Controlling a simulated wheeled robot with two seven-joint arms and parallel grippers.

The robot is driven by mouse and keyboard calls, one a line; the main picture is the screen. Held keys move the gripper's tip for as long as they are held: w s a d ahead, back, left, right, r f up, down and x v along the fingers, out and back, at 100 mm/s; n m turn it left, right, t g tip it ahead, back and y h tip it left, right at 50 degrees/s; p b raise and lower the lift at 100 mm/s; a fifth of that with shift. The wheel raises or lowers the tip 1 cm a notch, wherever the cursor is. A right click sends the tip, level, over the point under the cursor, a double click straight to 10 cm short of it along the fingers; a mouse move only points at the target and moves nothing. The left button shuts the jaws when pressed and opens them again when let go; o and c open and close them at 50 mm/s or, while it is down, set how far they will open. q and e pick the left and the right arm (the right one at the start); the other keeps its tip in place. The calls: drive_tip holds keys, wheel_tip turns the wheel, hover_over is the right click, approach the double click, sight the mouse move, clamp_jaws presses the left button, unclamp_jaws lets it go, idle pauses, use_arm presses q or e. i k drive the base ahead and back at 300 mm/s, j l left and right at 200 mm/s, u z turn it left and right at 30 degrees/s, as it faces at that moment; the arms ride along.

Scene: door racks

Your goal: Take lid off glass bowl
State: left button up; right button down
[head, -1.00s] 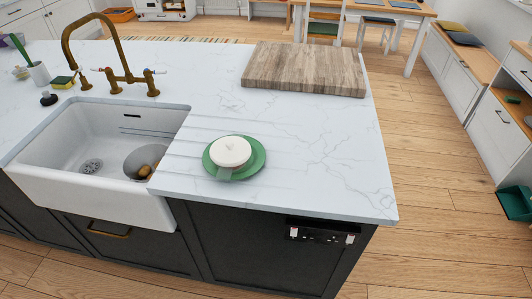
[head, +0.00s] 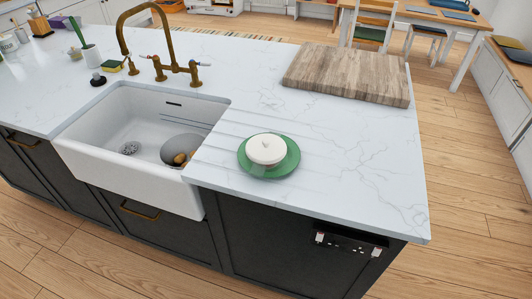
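A white round lid (head: 266,148) with a small knob sits on top of the glass bowl (head: 258,169). Neither of my grippers is in the head view.
The white marbled counter (head: 350,180) is clear around the plate. A thick wooden board (head: 347,75) lies behind it to the right. A brass tap (head: 180,68) stands behind the sink.

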sight(266, 149)
drive_tip(key=j+z, duration=0.15)
drive_tip(key=z, duration=0.15)
drive_tip(key=j+z, duration=0.1)
drive_tip(key=z, duration=0.25)
drive_tip(key=j+z, duration=0.45)
drive_tip(key=j, duration=1.3)
drive_tip(key=k+j+z, duration=0.1)
drive_tip(key=j, duration=1.25)
